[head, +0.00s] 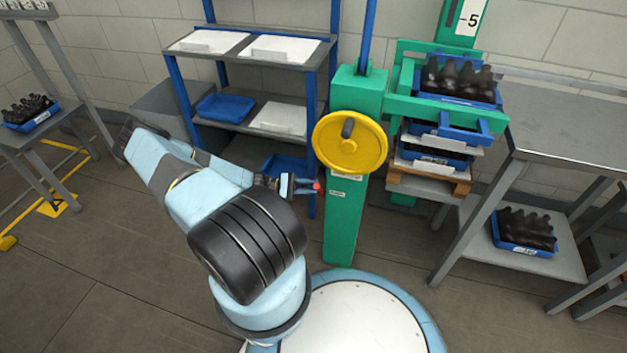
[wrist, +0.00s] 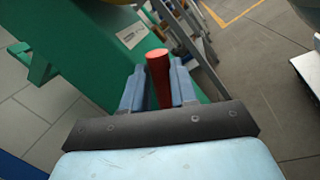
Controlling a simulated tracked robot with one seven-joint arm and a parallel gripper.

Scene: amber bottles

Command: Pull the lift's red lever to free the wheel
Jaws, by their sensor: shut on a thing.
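The red lever (wrist: 160,78) stands between the two fingers of my gripper (wrist: 160,90) in the wrist view. My gripper is shut on it. In the head view my gripper (head: 305,186) is at the left side of the green lift column (head: 345,225), and only the lever's red tip (head: 317,187) shows. The yellow wheel (head: 350,143) is on the front of the column, above and to the right of my gripper. The lever's base is hidden.
The lift's green fork carries a blue crate of dark bottles (head: 458,80) above more crates on a wooden pallet (head: 430,180). A blue-framed shelf (head: 225,140) stands behind my arm. A grey table (head: 575,135) is at the right, with a bottle crate (head: 523,232) beneath.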

